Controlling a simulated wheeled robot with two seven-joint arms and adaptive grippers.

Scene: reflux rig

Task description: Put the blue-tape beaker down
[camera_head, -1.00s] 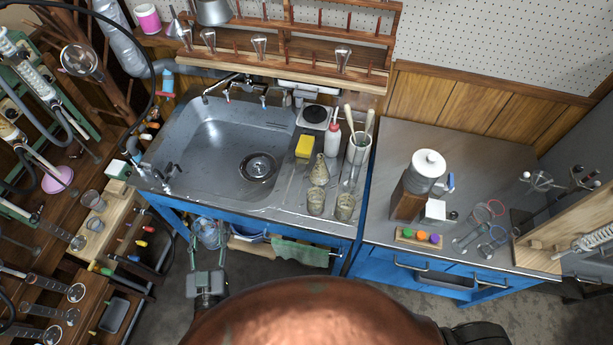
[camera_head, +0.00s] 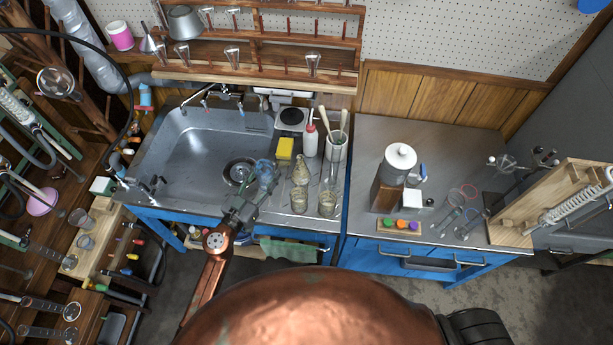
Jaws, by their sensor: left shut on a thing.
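The blue-tape beaker (camera_head: 265,173) is a clear glass with a blue tint. It appears over the right side of the sink basin, between the drain and the drainboard (camera_head: 272,207). My left gripper (camera_head: 255,192) is shut on it, reaching in from the front edge of the sink. The gripper hides part of the beaker, and I cannot tell how high it is above the steel. My right gripper is not in view.
On the drainboard stand a flask (camera_head: 300,172), two small beakers (camera_head: 299,201) (camera_head: 328,204), a yellow sponge (camera_head: 285,149), a red-capped bottle (camera_head: 310,140) and a brush jar (camera_head: 337,147). The sink basin (camera_head: 195,150) on the left is empty.

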